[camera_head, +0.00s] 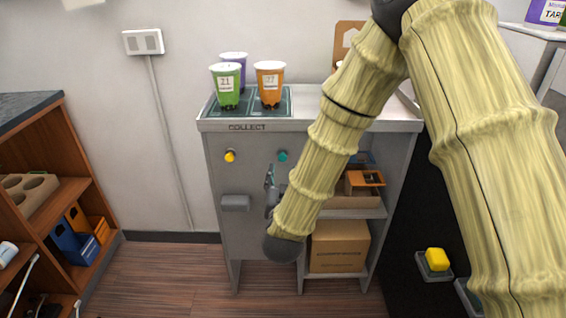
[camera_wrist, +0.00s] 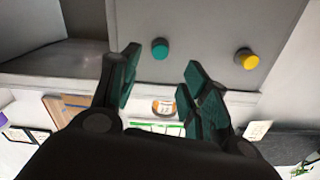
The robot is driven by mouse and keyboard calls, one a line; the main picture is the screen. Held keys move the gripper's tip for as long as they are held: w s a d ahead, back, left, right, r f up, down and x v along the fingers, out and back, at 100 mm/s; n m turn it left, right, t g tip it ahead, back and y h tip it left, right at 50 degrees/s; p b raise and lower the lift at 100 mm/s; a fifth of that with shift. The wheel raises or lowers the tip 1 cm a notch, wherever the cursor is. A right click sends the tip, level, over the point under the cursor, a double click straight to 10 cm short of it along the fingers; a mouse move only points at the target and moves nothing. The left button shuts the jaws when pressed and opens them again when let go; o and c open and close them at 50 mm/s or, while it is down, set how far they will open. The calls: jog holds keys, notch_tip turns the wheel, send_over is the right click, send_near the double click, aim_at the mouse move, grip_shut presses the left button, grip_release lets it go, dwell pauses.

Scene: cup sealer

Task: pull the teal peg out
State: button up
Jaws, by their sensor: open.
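The teal peg (camera_head: 283,156) sticks out of the grey front panel of the cabinet, to the right of a yellow peg (camera_head: 230,156). In the wrist view the teal peg (camera_wrist: 159,49) lies ahead of and between the spread fingers, and the yellow peg (camera_wrist: 246,59) is to its right. My gripper (camera_wrist: 163,86) is open and empty, with dark teal finger pads. In the head view my gripper (camera_head: 270,178) is just below and left of the teal peg, partly hidden by my arm. No contact with the peg shows.
A grey handle-like block (camera_head: 235,203) juts from the panel at lower left. Green, purple and orange cups stand on the cabinet top (camera_head: 215,126). Open shelves at right hold a cardboard box (camera_head: 338,248). A wooden shelf unit (camera_head: 85,185) stands far left, with free floor between.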

aim_at(283, 159)
jog(key=w, duration=0.8)
jog(key=shift+w, duration=0.25)
jog(key=shift+s, duration=0.1)
grip_shut()
